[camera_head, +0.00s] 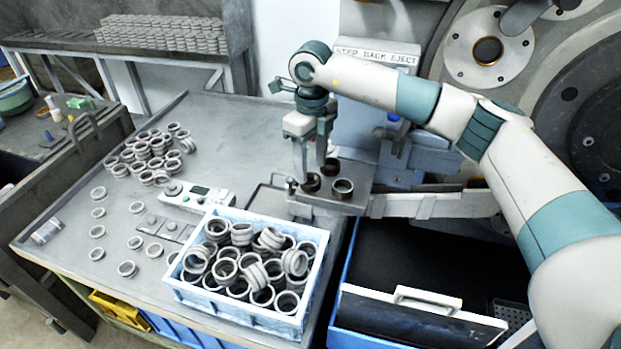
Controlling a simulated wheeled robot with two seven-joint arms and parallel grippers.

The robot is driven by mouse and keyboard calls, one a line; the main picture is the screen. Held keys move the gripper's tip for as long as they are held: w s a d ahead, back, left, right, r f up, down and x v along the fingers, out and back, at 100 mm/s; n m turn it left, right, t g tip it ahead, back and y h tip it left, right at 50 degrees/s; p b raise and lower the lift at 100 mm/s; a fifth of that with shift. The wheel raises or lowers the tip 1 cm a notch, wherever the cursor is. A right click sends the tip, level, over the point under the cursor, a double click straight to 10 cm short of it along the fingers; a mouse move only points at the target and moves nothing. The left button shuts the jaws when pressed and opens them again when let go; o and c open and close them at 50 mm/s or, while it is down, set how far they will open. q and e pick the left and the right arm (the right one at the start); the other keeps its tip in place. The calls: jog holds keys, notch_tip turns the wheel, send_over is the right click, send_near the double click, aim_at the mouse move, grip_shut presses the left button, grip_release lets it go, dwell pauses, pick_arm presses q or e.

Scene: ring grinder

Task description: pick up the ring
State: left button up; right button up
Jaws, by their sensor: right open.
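My right gripper (312,162) points down over the small metal plate (318,203) at the right edge of the table, below the machine. Its fingers are apart. Three rings are by the plate: a dark ring (311,183) at the fingertips, another dark ring (331,167) just behind, and a grey ring (343,187) to the right. I cannot tell whether a finger touches the ring below it. A blue-and-white crate (240,312) full of grey rings (226,270) stands in front of the plate. My left gripper is not in view.
A white gauge (196,197) lies on the grey table (90,250). Several loose rings (98,213) and a ring pile (150,150) are on the left. A dark open bin (430,270) is at the lower right. The large machine (560,90) stands behind my right arm.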

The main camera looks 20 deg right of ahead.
aim_at(310, 173)
notch_tip(310, 173, down, 3)
jog(key=shift+a+r+p, duration=0.1)
jog(key=shift+r+p, duration=0.05)
jog(key=shift+p, duration=0.55)
jog(key=shift+f, duration=0.35)
jog(key=shift+c, duration=0.6)
jog(key=c, duration=0.8)
